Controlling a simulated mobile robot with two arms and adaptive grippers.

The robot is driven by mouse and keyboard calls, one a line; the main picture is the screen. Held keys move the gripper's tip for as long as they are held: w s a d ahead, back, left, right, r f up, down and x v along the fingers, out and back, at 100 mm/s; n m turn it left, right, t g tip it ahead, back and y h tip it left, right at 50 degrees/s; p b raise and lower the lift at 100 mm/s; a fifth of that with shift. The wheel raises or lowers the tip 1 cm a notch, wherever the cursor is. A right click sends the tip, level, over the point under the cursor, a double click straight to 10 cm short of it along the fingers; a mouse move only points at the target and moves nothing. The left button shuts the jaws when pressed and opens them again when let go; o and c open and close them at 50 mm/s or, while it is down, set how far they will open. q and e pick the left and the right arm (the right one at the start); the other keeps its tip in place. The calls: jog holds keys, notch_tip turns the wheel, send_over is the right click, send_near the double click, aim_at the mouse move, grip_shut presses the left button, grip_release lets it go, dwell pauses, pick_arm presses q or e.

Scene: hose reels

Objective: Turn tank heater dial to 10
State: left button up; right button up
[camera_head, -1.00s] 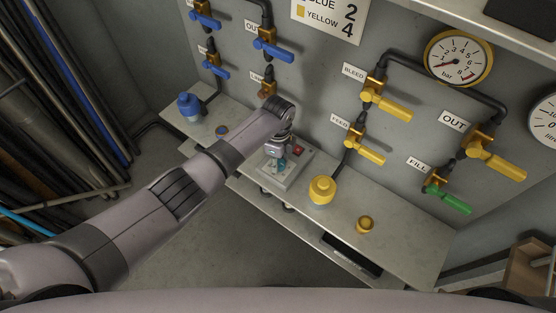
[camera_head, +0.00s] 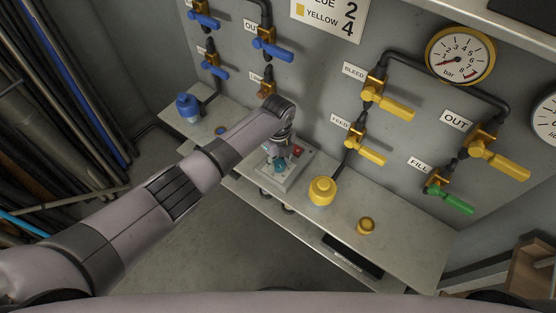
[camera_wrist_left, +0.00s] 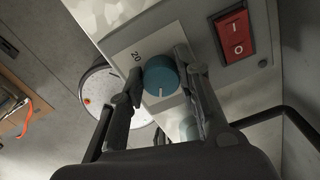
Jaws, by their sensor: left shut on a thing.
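The heater dial is a round teal knob (camera_wrist_left: 161,76) with a white pointer line, on the light front of a control box (camera_wrist_left: 112,42). A printed "20" shows beside the dial; its other marks are hidden or too small to read. The white line points toward the gripper side of the wrist picture. My left gripper (camera_wrist_left: 163,84) is shut on the dial, one finger on each side. In the head view the box (camera_head: 295,176) sits on the bench, with the dial (camera_head: 280,166) under my left gripper (camera_head: 276,158). My right gripper is out of view.
A red rocker switch (camera_wrist_left: 233,34) is beside the dial. On the bench (camera_head: 395,235) stand a yellow capped fitting (camera_head: 322,190), a brass knob (camera_head: 365,226) and a blue capped fitting (camera_head: 188,107). Valves with yellow, blue and green handles line the wall behind.

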aim_at(278, 162)
pick_arm(q)
jog(key=o, duration=1.1)
jog(key=shift+o, duration=0.2)
notch_tip(278, 162, up, 12)
dwell(0.4)
